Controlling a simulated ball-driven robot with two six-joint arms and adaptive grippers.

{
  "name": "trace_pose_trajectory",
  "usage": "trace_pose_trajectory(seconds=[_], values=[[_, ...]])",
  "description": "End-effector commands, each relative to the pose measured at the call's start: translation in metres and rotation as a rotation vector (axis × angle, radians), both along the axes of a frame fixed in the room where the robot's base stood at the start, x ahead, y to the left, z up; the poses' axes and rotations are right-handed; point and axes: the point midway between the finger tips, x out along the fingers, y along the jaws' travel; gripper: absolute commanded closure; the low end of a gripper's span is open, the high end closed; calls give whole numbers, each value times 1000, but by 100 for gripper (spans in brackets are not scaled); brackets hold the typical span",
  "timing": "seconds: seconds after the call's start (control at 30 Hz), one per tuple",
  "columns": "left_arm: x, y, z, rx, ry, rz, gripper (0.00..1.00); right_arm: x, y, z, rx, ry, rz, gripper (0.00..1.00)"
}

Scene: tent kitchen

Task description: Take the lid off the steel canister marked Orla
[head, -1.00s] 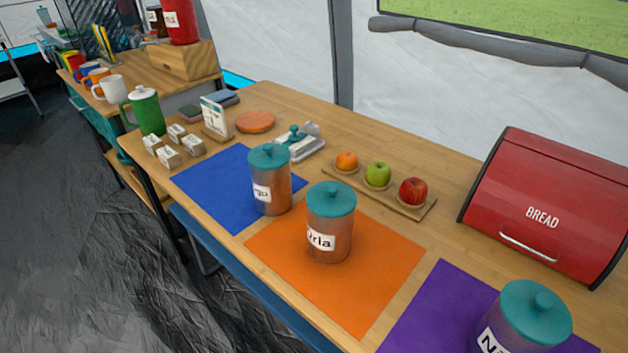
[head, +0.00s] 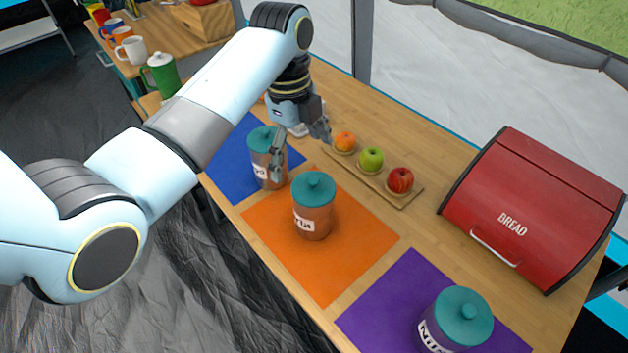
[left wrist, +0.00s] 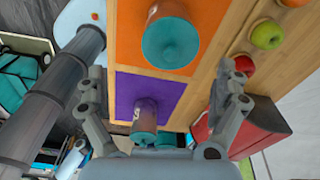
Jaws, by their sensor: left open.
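The steel canister marked Orla (head: 313,220) stands upright on the orange mat (head: 268,236), its label partly turned away. Its teal lid with a round knob (head: 314,188) sits on top. My left gripper (head: 299,146) is open and empty, up and left of this lid in the head view, with one finger in front of the canister on the blue mat. In the left wrist view the teal lid (left wrist: 170,43) shows above the middle, beyond the gap between the open fingers (left wrist: 160,95). My right gripper is not in view.
Similar teal-lidded canisters stand on the blue mat (head: 229,155) and the purple mat (head: 385,310). A wooden tray (head: 410,199) with an orange, a green apple and a red apple lies behind. A red bread box (head: 530,205) stands at the right.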

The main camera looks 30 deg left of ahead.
Motion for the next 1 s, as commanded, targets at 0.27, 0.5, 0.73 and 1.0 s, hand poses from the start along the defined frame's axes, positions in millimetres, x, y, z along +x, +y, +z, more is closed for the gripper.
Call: trace_pose_trajectory(seconds=[0.27,0.5,0.73,1.0], values=[[18,-7,17,-29,14,-201,0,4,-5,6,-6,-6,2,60],[16,-12,-21,-28,13,-202,0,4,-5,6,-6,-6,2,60],[15,-16,-42,-28,14,-202,0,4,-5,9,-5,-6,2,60],[16,-21,-78,-26,11,-202,0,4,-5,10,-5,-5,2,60]])
